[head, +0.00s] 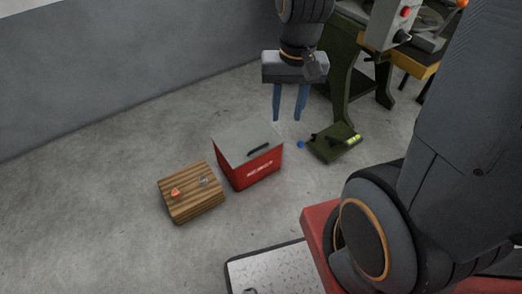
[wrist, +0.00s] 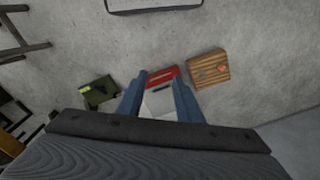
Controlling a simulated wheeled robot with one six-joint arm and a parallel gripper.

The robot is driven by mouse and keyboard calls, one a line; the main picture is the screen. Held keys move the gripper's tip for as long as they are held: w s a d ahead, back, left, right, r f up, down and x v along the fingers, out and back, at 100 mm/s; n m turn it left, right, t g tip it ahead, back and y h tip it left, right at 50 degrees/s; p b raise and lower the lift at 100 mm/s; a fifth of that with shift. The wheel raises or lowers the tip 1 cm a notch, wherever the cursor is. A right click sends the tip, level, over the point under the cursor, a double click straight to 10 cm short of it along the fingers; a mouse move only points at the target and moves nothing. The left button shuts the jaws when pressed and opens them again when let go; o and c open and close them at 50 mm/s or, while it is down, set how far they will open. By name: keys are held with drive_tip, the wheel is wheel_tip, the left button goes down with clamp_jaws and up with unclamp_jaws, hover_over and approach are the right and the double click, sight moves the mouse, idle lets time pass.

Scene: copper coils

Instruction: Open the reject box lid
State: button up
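The red reject box (head: 252,171) stands on the floor in the middle of the head view, with lettering on its front. Its grey lid (head: 244,139) is closed and has a dark handle (head: 258,149) near the front edge. My gripper (head: 288,119) hangs in the air above and behind the box, fingers apart and empty, not touching it. In the wrist view the fingers (wrist: 163,80) point down with the box (wrist: 164,77) and part of its lid (wrist: 158,103) showing between them; the fingers hide parts of the box.
A striped wooden block (head: 192,205) with a small orange piece stands left of the box. A metal plate (head: 272,272) lies in front.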

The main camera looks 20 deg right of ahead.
sight(259, 147)
drive_tip(key=shift+w+d+f+m+t+b, duration=0.2)
drive_tip(key=shift+w+f+m+b, duration=1.75)
drive_tip(key=shift+w+f+b, duration=4.05)
drive_tip(key=shift+w+a+f+m+t+b, duration=0.2)
drive_tip(key=shift+w+f+m+b, duration=2.55)
drive_tip(key=shift+f+b, duration=5.8)
drive_tip(key=shift+w+d+f+m+t+b, duration=0.25)
drive_tip(key=shift+w+f+m+b, duration=0.95)
drive_tip(key=shift+w+f+b, duration=6.2)
drive_tip(key=s+f+p, duration=0.4)
drive_tip(key=shift+f+p, duration=0.1)
drive_tip(key=shift+p, duration=0.25)
clamp_jaws()
